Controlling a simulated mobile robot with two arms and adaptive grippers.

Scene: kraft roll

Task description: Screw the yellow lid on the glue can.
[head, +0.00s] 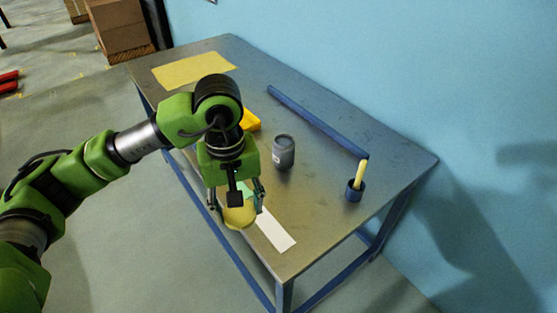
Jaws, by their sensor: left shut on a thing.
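The glue can appears to be the grey can (283,153) with a small pale label, standing upright near the middle of the metal table. My left gripper (238,208) points down at the table's near edge, left of and nearer than the can. It is shut on the yellow lid (239,217), a round yellow disc, held apart from the can. The gripper hides part of the lid. My right gripper is not in view.
A blue wall (420,70) stands behind. Boxes (121,28) stand at back left.

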